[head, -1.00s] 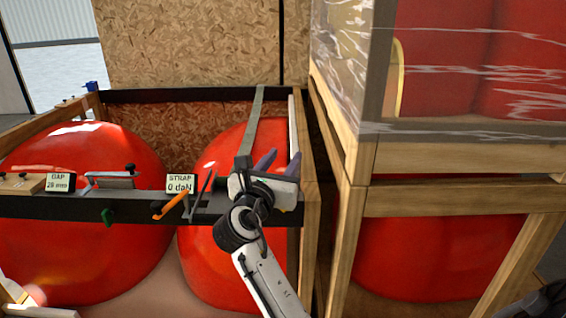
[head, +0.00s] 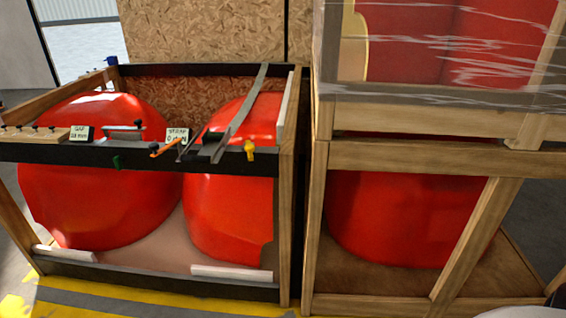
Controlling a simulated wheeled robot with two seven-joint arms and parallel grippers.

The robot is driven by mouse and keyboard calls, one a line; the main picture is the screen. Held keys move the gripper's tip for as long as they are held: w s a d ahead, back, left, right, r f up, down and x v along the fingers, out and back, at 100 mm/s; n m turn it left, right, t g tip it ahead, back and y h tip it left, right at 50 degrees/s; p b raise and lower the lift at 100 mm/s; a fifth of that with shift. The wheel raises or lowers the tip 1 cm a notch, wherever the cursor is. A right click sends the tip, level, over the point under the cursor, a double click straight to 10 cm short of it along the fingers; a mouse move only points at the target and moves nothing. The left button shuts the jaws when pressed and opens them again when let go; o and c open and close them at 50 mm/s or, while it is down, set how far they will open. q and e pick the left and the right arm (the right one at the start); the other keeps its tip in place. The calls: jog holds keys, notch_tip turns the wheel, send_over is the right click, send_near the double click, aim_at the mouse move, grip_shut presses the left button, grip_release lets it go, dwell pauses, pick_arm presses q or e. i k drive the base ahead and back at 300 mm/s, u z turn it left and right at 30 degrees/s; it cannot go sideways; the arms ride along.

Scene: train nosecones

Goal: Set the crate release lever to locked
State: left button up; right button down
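The open-topped crate (head: 155,158) has a dark front rail, a wooden frame and two large red nosecones (head: 100,200) inside. Small fittings sit along the rail. A yellow lever-like part (head: 249,150) is at its right end, with its lower end pointing down. An orange handle (head: 162,148) slants near the middle, next to a dark ratchet and a grey strap (head: 240,105). No label shows which one is the release lever. Neither gripper is in view.
A second wooden crate (head: 415,160) with plastic wrap on top stands close on the right, with a narrow gap between. Yellow and grey floor markings (head: 150,303) run in front.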

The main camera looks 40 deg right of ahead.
aim_at(249, 147)
jog(key=i, duration=0.6)
jog(key=z, duration=0.85)
